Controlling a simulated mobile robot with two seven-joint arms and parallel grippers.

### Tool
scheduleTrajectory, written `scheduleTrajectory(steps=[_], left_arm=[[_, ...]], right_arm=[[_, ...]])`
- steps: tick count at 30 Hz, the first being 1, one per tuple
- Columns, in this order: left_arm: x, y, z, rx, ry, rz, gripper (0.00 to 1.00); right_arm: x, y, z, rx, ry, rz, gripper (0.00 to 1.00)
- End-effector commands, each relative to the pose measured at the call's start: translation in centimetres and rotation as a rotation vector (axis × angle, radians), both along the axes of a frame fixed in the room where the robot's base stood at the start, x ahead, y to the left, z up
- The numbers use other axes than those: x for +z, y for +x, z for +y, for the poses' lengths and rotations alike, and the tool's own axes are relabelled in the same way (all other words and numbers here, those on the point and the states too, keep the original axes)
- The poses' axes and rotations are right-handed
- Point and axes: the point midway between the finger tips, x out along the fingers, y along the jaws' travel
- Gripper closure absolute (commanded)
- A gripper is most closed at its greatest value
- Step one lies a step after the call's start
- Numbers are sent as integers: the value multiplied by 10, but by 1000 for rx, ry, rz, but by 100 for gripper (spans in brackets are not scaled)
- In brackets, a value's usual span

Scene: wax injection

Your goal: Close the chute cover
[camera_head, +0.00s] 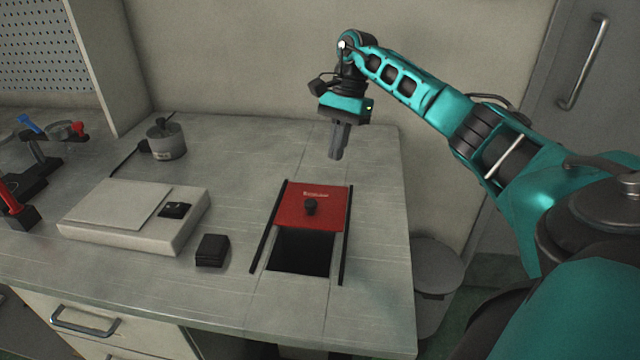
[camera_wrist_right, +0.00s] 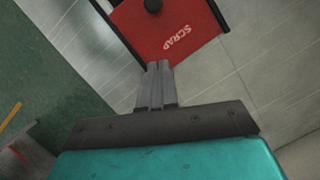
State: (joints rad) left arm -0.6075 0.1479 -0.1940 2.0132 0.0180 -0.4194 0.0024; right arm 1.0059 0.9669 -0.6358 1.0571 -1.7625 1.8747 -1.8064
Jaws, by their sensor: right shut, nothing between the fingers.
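The red chute cover (camera_head: 314,207) with a black knob (camera_head: 310,206) sits between two dark rails on the table. It covers the far part of the chute; the dark chute opening (camera_head: 302,250) shows uncovered in front of it. In the right wrist view the cover (camera_wrist_right: 168,32) shows the word "SCRAP", with its knob at the top edge. My right gripper (camera_head: 337,155) is shut and empty, above the table behind the cover, apart from it. Its fingers show in the right wrist view (camera_wrist_right: 157,68). My left gripper is not in view.
A black rail (camera_head: 346,240) runs along each side of the chute. A small black box (camera_head: 212,250) and a flat light device (camera_head: 140,215) lie to the left. A grey pot (camera_head: 166,138) stands behind them. A bin (camera_head: 435,275) stands right of the table edge.

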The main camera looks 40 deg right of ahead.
Motion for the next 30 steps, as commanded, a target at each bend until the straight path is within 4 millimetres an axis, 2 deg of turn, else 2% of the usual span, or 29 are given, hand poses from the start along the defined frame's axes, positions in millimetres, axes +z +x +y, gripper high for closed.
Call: scheduleTrajectory(steps=[1,8,13,18,30], left_arm=[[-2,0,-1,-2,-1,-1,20],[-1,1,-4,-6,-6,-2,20],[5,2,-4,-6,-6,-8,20],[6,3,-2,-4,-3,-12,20],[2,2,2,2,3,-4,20]], right_arm=[[-14,-2,5,2,1,5,100],[-59,-5,20,2,3,2,100],[-58,-9,42,3,1,-1,100],[-60,-11,54,0,2,-3,100],[-60,-11,57,-1,2,-3,100]])
